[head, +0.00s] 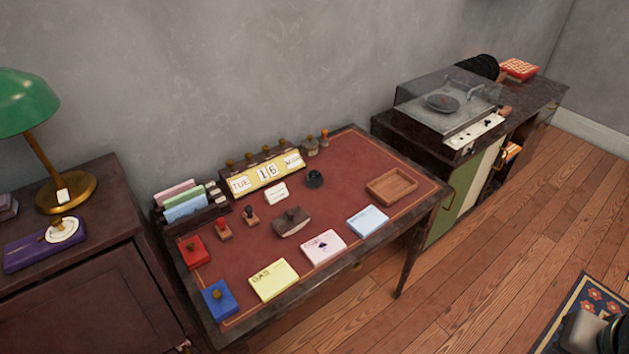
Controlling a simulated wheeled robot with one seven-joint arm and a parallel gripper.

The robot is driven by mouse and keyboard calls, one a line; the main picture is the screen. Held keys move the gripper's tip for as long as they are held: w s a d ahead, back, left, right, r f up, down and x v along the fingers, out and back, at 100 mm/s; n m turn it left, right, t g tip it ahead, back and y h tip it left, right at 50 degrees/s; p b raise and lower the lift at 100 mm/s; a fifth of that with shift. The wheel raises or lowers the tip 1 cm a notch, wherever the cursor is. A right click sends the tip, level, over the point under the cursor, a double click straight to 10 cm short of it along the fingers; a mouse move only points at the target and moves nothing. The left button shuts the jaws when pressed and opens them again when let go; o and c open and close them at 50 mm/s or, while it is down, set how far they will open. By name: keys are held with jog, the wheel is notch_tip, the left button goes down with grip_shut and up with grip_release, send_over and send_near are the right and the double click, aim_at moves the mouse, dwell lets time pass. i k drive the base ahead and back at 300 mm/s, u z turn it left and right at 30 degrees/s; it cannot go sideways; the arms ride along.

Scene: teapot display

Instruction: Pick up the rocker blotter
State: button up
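The rocker blotter (294,229) appears to be the dark brown-grey block with a rounded body and a small knob on top. It rests on the red leather top of the desk (330,177), near the middle, behind the pink card pad (323,247). Nothing covers it from above.
A calendar (267,174) is at the back. A wooden tray (391,186) lies to the right. Wooden floor (465,265) is open in front of the desk.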

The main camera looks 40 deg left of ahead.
aim_at(294, 219)
jog(key=u, duration=0.75)
jog(key=i, duration=0.9)
jog(key=u, duration=1.45)
jog(key=i, duration=0.35)
jog(key=u, duration=0.35)
